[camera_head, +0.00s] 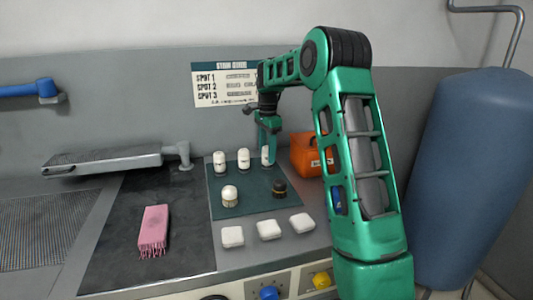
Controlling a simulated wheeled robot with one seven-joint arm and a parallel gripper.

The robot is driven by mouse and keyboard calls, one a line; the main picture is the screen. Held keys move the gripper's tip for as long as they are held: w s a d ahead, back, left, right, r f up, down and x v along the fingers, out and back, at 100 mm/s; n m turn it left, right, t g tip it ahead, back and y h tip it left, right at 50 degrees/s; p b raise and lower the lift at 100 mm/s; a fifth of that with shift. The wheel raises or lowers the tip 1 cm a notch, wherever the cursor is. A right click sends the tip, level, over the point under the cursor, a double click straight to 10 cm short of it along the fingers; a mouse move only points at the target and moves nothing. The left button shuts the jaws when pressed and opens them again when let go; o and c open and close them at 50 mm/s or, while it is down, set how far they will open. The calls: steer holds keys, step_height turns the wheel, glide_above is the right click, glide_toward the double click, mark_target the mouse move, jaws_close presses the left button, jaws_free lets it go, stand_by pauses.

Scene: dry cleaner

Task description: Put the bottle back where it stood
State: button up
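Several small bottles stand on a dark green mat (255,206). Three white ones form the back row: a left bottle (219,162), a middle bottle (244,159) and a right bottle (265,156). In front are a white-capped bottle (230,197) and a short black-capped bottle (279,188). My gripper (270,150) points down at the right bottle of the back row, and its fingers partly cover that bottle. The view is too small to tell whether the fingers are closed on it.
White pads (268,229) line the mat's front. An orange box (308,156) stands right of the mat, partly behind my arm. A pink brush (154,229) lies left. A sign (222,86) listing spots 1 to 3 hangs behind. A blue padded form (465,180) stands far right.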

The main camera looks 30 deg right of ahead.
steer(key=shift+r, duration=0.1)
step_height(320, 180, up, 11)
steer(key=shift+r, duration=0.2)
steer(key=shift+s+r, duration=0.1)
steer(key=shift+r, duration=0.25)
steer(key=s+r+n, duration=0.1)
steer(key=s+n, duration=0.3)
steer(key=s, duration=1)
steer(key=s+a+f+n, duration=0.2)
steer(key=s+f+n, duration=0.1)
steer(key=s, duration=0.7)
steer(key=s+a+f+n, duration=0.2)
steer(key=s+f, duration=0.4)
steer(key=s, duration=0.5)
steer(key=s+a+f+n, duration=0.3)
steer(key=s+f, duration=0.1)
steer(key=s, duration=0.7)
steer(key=shift+s+a+f+n, duration=0.2)
steer(key=shift+s+a+n, duration=0.1)
steer(key=shift+a, duration=0.1)
